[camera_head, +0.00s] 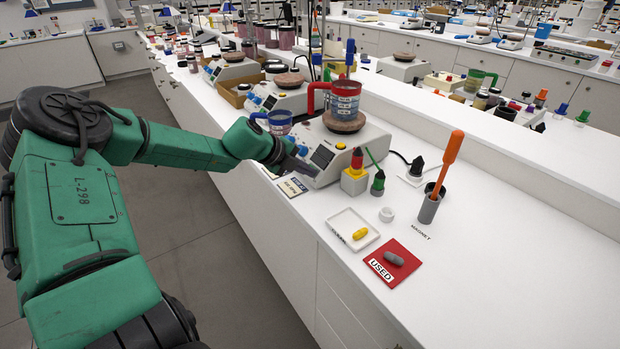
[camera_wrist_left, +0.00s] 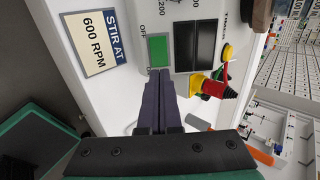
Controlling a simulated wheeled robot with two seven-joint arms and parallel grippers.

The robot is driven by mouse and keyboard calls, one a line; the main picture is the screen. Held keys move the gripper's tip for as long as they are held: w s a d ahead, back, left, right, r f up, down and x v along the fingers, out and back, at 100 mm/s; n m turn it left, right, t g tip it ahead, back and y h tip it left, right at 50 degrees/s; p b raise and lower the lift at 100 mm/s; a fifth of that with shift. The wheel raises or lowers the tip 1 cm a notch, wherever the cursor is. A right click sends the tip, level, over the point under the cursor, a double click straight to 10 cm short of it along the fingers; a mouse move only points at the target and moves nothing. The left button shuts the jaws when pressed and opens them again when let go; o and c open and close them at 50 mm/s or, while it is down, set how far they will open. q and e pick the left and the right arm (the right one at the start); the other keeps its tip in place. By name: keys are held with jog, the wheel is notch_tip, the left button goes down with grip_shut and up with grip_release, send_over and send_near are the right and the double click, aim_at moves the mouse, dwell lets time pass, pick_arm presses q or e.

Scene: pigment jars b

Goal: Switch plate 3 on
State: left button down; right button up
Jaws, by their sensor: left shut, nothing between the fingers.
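The nearest stirring plate (camera_head: 360,142) is a white unit with a dark display and a brown round top. A blue-grey jar with a red handle (camera_head: 345,100) stands on that top. No plate number is readable. In the left wrist view, a green switch (camera_wrist_left: 159,50) with an "OFF" label beside it sits on the plate's front, next to dark panels (camera_wrist_left: 197,45). My left gripper (camera_head: 311,171) is shut and empty at this front. Its fingertips (camera_wrist_left: 160,75) are at the switch's lower edge; I cannot tell whether they touch. My right gripper is out of view.
More plates (camera_head: 278,98) stand in a row behind. A "STIR AT 600 RPM" card (camera_wrist_left: 100,42) lies near the gripper.

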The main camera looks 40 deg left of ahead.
pick_arm(q)
jog(key=shift+w, duration=0.1)
jog(key=shift+w+f+b, duration=0.3)
jog(key=shift+f+b, duration=0.1)
jog(key=shift+b, duration=0.3)
jog(key=shift+r, duration=0.2)
jog(key=p+v, duration=0.6)
jog(key=v, duration=1.2)
jog(key=shift+s, duration=0.2)
jog(key=shift+r, duration=0.15)
